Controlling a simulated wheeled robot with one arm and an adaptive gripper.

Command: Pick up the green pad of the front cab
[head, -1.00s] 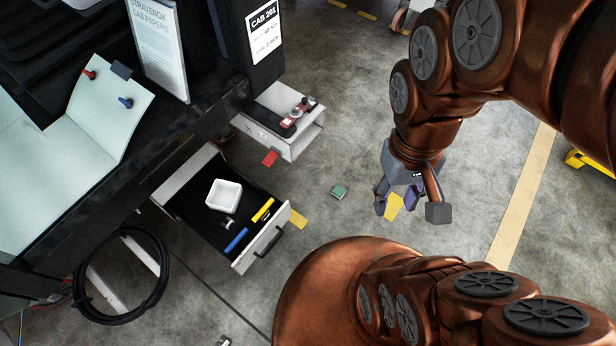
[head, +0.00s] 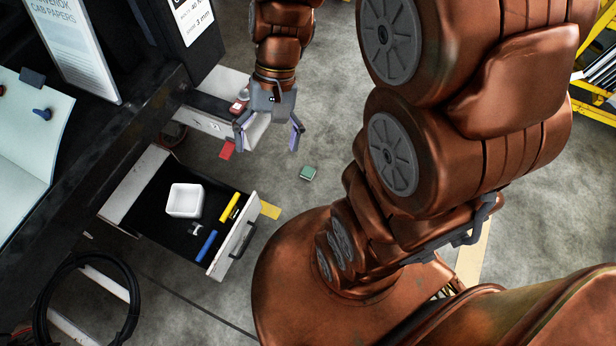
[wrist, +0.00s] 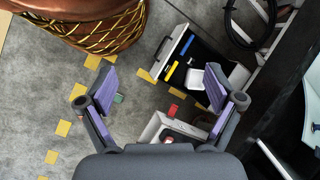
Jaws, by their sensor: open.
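The green pad (head: 308,173) lies flat on the concrete floor, to the right of the open drawer in the head view. In the wrist view the green pad (wrist: 119,98) shows just beside the left finger, partly hidden by it. My gripper (head: 268,138) is open and empty. It hangs above the floor, up and left of the pad in the head view, apart from it. In the wrist view my gripper (wrist: 163,92) has its two purple-lined fingers spread wide.
An open drawer (head: 145,228) holds a white square dish (head: 185,200), a yellow marker (head: 229,207) and a blue one (head: 207,246). A black hose coil (head: 45,335) hangs at lower left.

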